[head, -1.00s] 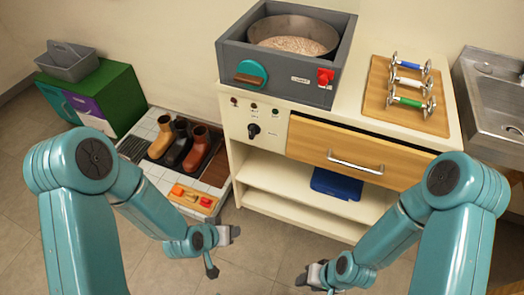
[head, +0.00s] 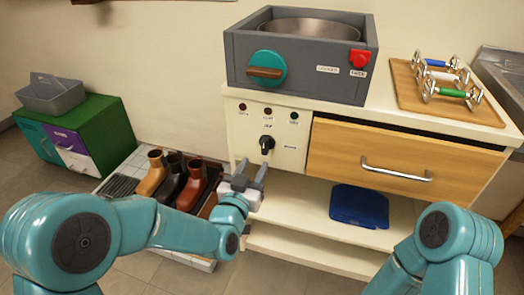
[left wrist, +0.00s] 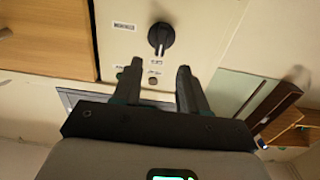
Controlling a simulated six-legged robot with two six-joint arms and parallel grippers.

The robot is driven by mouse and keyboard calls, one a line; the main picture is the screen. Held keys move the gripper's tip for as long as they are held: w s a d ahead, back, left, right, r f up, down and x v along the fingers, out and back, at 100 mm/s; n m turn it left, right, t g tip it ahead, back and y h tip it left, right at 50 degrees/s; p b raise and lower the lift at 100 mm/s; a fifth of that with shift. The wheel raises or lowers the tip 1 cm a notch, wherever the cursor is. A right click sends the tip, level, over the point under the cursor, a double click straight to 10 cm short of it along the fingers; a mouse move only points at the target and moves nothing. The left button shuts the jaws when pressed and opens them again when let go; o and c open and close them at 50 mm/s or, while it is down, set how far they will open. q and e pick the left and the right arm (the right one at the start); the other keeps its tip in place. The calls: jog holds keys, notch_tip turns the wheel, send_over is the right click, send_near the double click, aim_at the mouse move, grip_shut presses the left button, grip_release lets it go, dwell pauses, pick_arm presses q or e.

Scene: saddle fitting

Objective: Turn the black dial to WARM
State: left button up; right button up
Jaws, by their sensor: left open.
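The black dial (head: 267,144) sits on the cream front panel (head: 250,150) of the cabinet, below a row of small lamps. One small label is above it and another to its right; their text is too small to read surely. My left gripper (head: 251,171) is open and empty, just below and slightly left of the dial, apart from it. In the left wrist view the dial (left wrist: 161,38) shows beyond the fingers (left wrist: 157,80), roughly between their lines. Which mark the dial points to I cannot tell. My right gripper is out of view.
A grey box with a metal pan (head: 310,28), teal knob (head: 266,68) and red switch (head: 360,59) stands above the panel. A wooden drawer (head: 400,160) with a metal handle is to the right. Boots (head: 172,178) stand at lower left. A blue case (head: 359,206) lies on the shelf.

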aim_at(264, 148)
pick_arm(q)
jog(key=x, duration=0.8)
jog(key=shift+w+f+b, duration=0.15)
jog(key=shift+w+b, duration=0.25)
jog(key=shift+c, duration=0.3)
grip_shut()
